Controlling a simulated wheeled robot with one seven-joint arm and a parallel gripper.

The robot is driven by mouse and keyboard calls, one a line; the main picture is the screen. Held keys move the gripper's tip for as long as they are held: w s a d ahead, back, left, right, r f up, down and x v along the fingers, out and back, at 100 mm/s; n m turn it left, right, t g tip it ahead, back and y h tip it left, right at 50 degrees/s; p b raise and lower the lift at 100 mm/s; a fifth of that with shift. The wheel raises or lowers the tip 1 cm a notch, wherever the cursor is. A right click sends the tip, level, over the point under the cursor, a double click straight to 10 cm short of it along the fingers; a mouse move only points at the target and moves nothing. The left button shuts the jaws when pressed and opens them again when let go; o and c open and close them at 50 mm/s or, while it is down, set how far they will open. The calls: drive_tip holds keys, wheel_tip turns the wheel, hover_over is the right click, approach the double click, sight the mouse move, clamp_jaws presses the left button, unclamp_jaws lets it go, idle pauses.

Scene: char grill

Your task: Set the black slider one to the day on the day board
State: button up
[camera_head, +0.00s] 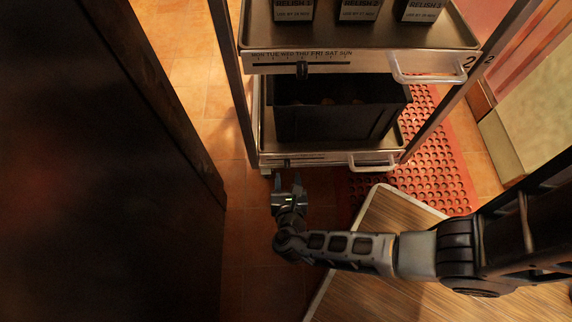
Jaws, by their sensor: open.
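A small black slider (287,163) sits on a track on the front edge of the lower tray (330,156). That edge is seen steeply, and I cannot read its day letters or number. Another black slider (302,69) sits on the upper tray's front strip (335,67), marked MON to SUN and with a 2; it is near the middle, about under THU. My gripper (287,182) is open and empty, fingers pointing toward the lower tray's edge, just short of the lower slider in the picture. I cannot tell the gap in depth. I cannot make out a day board.
A black bin (340,122) stands on the lower tray; relish boxes (358,10) stand on the upper one. Tray handles (374,162) stick out at right. A dark panel (110,170) fills the left, a wooden surface (440,285) the lower right. Tiled floor shows between.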

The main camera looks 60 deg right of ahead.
sight(288, 167)
drive_tip(key=shift+b+x, duration=0.7)
drive_tip(key=shift+x, duration=1.6)
clamp_jaws()
